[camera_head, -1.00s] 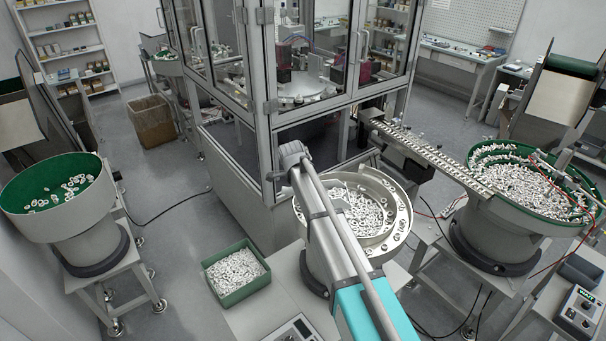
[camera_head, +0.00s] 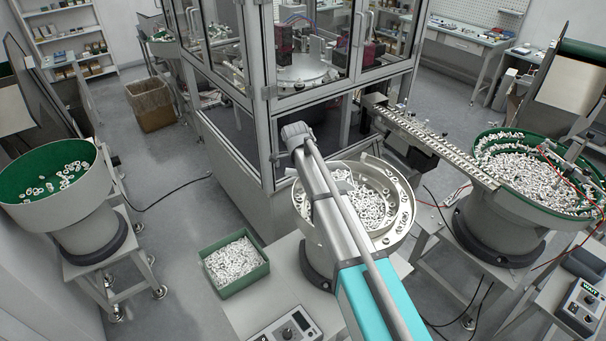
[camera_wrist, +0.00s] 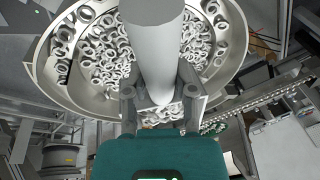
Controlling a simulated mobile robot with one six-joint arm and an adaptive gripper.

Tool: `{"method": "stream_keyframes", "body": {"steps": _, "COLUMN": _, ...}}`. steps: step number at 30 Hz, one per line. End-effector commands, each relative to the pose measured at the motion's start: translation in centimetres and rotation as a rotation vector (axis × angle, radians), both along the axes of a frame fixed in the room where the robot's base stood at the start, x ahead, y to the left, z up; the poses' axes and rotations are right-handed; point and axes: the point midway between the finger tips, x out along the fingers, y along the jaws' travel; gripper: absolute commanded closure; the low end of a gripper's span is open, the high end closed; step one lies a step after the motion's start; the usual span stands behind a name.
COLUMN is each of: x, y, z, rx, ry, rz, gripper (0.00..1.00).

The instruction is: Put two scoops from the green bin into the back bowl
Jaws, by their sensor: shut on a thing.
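The green bin (camera_head: 232,288) stands on a grey table left of my arm, filled with small white parts. A steel bowl (camera_head: 397,233) with white ring-like parts stands behind it to the right, partly hidden by my arm. A smaller green-lined bowl (camera_head: 163,37) is at the back left, beside the glass cabinet. I cannot tell for sure which is the back bowl. In the wrist view my gripper (camera_wrist: 161,88) is shut on a grey, round-bodied tool (camera_wrist: 153,50), over the steel bowl (camera_wrist: 240,45). Its scoop end and any load are not visible. The head view does not show my gripper.
A large green-lined bowl (camera_head: 48,212) stands at left and another (camera_head: 520,210) at right. A feed rail (camera_head: 435,145) runs from the right bowl to the glass cabinet (camera_head: 240,150). A control box (camera_head: 290,328) sits on the front table.

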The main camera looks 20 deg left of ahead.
Motion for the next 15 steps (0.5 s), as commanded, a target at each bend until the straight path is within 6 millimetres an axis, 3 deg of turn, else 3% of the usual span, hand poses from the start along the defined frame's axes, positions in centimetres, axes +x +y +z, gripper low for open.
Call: {"method": "stream_keyframes", "body": {"steps": 15, "x": 0.0, "y": -0.1, "z": -2.7, "rx": 0.053, "ry": 0.017, "rz": 0.001, "gripper": 1.0}}
